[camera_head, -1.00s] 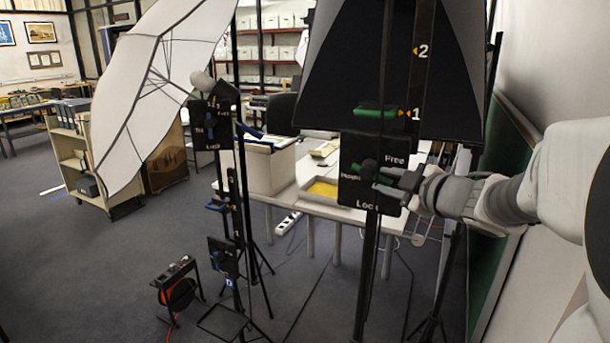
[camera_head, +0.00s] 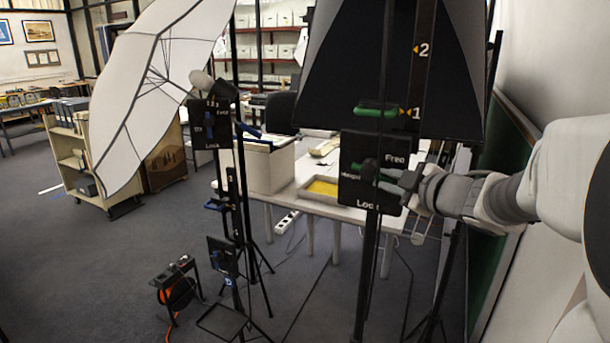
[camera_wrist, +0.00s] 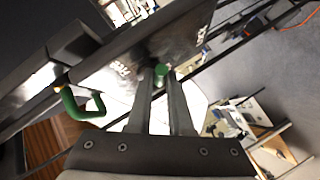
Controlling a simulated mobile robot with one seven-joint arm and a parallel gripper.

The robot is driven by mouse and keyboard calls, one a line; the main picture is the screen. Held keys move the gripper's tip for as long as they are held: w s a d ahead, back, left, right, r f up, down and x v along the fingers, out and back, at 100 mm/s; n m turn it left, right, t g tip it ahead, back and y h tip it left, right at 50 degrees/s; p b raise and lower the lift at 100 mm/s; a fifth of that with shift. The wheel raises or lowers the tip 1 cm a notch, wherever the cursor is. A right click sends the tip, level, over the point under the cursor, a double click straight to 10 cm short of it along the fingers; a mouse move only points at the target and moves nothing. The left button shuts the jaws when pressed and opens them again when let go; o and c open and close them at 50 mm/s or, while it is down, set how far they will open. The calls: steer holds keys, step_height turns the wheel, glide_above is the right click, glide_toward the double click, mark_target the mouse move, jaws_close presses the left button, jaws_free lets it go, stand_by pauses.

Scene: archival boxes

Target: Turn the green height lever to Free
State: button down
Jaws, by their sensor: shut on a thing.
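The green height lever (camera_head: 387,178) is on a dark plate (camera_head: 352,188) on the right stand, with Free at its upper right and Lock at the bottom. My gripper (camera_head: 398,184) reaches in from the right and is shut on the lever's outer end. In the wrist view, the lever's green end (camera_wrist: 161,70) shows between the two fingertips (camera_wrist: 162,78). The lever points right and slightly down from its dark hub, between Free and Lock. The fingers hide part of it.
A green handle (camera_head: 376,111) sits above the plate, beside the mark 1; it also shows in the wrist view (camera_wrist: 82,112). A large black softbox (camera_head: 350,60) is behind. Another stand (camera_head: 212,130) with a white umbrella (camera_head: 140,90) is at left. A wall is close at right.

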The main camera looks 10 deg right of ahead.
steer(key=r+n+g+h+p, duration=0.1)
steer(key=g+p, duration=0.1)
steer(key=p, duration=0.5)
steer(key=shift+r+n+p, duration=0.25)
steer(key=shift+n+p, duration=0.05)
steer(key=shift+f, duration=0.15)
steer(key=c, duration=1.1)
jaws_free()
